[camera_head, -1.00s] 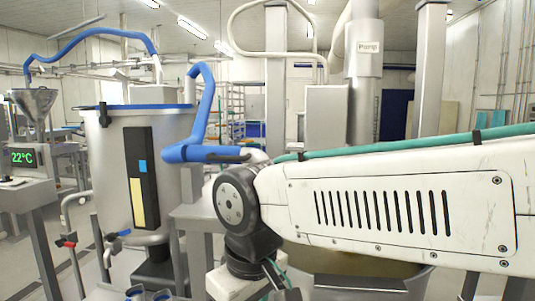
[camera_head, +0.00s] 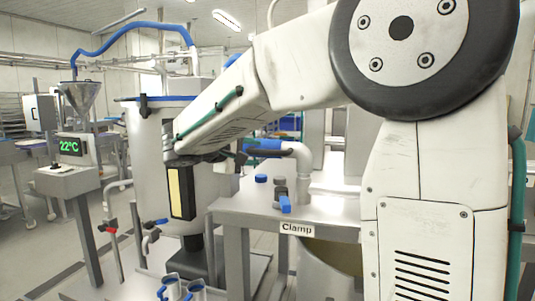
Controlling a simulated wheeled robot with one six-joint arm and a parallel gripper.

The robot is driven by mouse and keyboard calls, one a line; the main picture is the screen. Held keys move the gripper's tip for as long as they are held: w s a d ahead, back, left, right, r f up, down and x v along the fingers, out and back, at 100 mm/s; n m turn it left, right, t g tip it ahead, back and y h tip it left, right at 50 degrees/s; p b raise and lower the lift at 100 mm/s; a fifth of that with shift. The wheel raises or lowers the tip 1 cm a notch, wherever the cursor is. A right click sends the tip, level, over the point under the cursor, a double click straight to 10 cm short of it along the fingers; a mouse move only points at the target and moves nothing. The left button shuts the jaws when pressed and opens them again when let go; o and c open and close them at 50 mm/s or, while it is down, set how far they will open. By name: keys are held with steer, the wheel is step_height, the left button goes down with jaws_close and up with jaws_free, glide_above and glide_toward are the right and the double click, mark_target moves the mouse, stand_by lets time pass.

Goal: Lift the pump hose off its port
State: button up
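A thick blue hose (camera_head: 264,146) runs level to a pale pipe elbow (camera_head: 297,158) that stands on a steel table. A black lever or band lies along the hose beside the elbow. The hose's upper part is mostly hidden behind my arm. My arm reaches left across the view, and its wrist is in front of the steel tank. My gripper (camera_head: 236,156) seems to be the dark part at the left end of the visible hose. Its fingers are too small and overlapped to tell open from shut, or whether they touch the hose.
The table (camera_head: 335,208) carries a "Clamp" label (camera_head: 296,229), a blue-handled valve (camera_head: 285,200) and a small blue cap (camera_head: 261,178). The steel tank (camera_head: 145,190) stands left of the table.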

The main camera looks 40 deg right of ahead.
mark_target(266, 152)
steer(key=shift+w+d, duration=0.2)
steer(key=shift+w, duration=0.15)
steer(key=x, duration=0.7)
steer(key=shift+w+d+r, duration=0.1)
steer(key=shift+d+r, duration=0.05)
jaws_close()
